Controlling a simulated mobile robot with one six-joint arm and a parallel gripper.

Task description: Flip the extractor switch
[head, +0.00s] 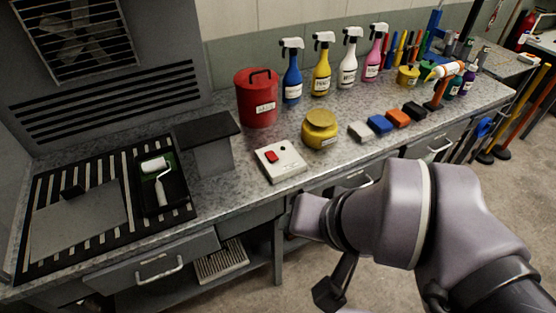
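The switch box (281,162) is a small pale box on the grey speckled bench, near its front edge. A red rocker switch (272,156) is on the left of its top face, with a small dark dot to its right. The extractor (75,35) is a grey hood with a fan behind a grille at the upper left; I cannot tell whether the fan turns. My gripper (330,292) shows only as a dark part at the bottom, low in front of the bench and apart from the switch box. Its fingertips are not clear.
A yellow pot (320,130) stands right of the switch box, and a red can (257,98) stands behind it. A grey stand (208,145) is to the left. Several coloured blocks (380,124) and spray bottles (321,70) stand further right and back. A slatted tray area (100,235) fills the left.

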